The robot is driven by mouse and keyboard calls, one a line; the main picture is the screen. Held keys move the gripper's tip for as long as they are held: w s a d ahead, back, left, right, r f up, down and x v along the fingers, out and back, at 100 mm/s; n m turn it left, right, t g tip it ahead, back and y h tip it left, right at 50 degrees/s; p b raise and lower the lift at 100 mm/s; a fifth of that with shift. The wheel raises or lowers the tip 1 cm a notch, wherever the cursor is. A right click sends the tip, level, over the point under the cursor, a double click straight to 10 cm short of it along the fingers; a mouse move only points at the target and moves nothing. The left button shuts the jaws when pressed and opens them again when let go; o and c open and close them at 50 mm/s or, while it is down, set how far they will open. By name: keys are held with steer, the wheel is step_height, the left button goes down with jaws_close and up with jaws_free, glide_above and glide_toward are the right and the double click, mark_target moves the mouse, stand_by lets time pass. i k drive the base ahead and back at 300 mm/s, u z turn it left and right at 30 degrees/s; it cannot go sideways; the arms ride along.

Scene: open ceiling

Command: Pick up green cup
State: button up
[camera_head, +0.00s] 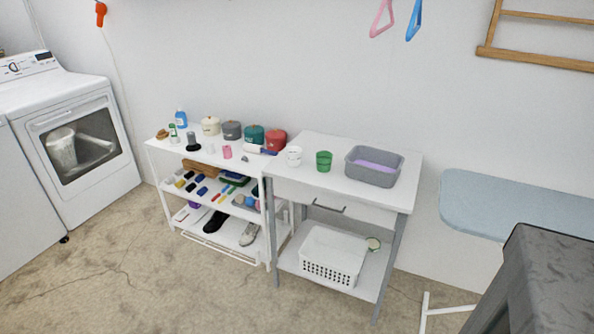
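The green cup (324,161) stands upright on the white top of a table (338,185). A white cup (294,156) stands just to its left, with a small gap. A grey basin (373,167) holding something purple is to its right, also apart from it. The green cup's near side is fully in view and nothing covers it. My gripper does not show in this view.
A white shelf (158,150) left of the table carries several pots, bottles and small items. A white basket (333,254) sits on the table's lower shelf. A light-blue ironing board (510,203) is at right. Bare floor (170,290) lies in front.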

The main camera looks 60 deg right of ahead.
mark_target(324, 162)
steer(key=z, duration=1)
steer(key=k, duration=0.1)
steer(key=u, duration=2.15)
steer(key=k, duration=1.75)
steer(key=z, duration=0.6)
